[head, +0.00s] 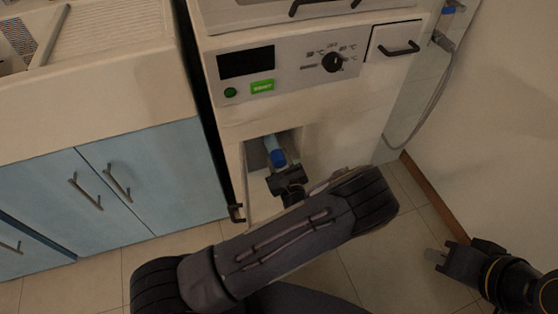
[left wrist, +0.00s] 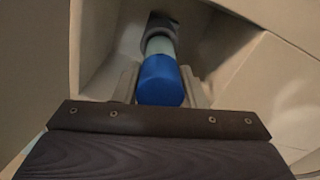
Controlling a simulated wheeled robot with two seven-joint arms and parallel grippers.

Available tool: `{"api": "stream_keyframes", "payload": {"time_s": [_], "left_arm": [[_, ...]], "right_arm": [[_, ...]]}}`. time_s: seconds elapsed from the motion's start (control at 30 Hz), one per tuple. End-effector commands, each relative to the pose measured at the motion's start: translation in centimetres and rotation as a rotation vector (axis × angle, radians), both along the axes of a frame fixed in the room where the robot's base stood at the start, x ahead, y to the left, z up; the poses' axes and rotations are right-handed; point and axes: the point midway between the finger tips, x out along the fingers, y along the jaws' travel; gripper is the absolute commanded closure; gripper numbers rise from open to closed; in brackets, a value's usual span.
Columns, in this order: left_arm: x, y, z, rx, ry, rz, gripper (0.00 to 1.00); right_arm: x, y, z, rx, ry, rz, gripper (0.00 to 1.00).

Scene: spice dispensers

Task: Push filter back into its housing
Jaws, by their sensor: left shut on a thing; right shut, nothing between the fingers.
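The filter (head: 276,155) has a blue cap and a pale body, and it sits in a recess low in the front of the white machine. In the left wrist view its blue cap (left wrist: 161,82) faces me, and its pale body runs back into a grey round housing (left wrist: 158,27). My left gripper (head: 284,174) is at the recess opening, shut on the filter, with a finger on each side of the blue cap. How deep the filter sits in the housing is hard to tell. My right gripper (head: 436,257) is shut and empty, low at the right, away from the machine.
The white machine (head: 350,105) has a control panel above the recess. A small hatch door with a dark handle (head: 237,212) hangs at the recess's left. Blue cabinets (head: 155,180) stand at the left. A grey hose (head: 432,105) hangs at the right wall. Tiled floor is clear between the machine and my right gripper.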

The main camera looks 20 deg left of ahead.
Motion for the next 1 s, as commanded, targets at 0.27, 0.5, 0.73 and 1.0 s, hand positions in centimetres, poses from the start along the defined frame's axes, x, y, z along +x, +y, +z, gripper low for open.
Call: {"api": "stream_keyframes", "payload": {"time_s": [0.27,0.5,0.73,1.0], "left_arm": [[0.6,0.4,0.0,0.001,-0.002,0.001,0.89],[1.1,0.8,0.0,0.001,-0.002,0.001,0.89],[1.6,1.1,0.0,0.000,-0.001,0.001,0.89],[2.2,1.5,0.0,0.001,-0.001,0.000,0.89]], "right_arm": [[0.0,0.0,-0.1,0.000,0.000,0.000,1.00],[0.0,0.0,-0.2,0.000,0.000,0.000,1.00],[0.0,0.0,-0.2,0.000,0.000,0.000,1.00],[0.0,0.0,-0.3,0.000,0.000,0.000,1.00]]}}
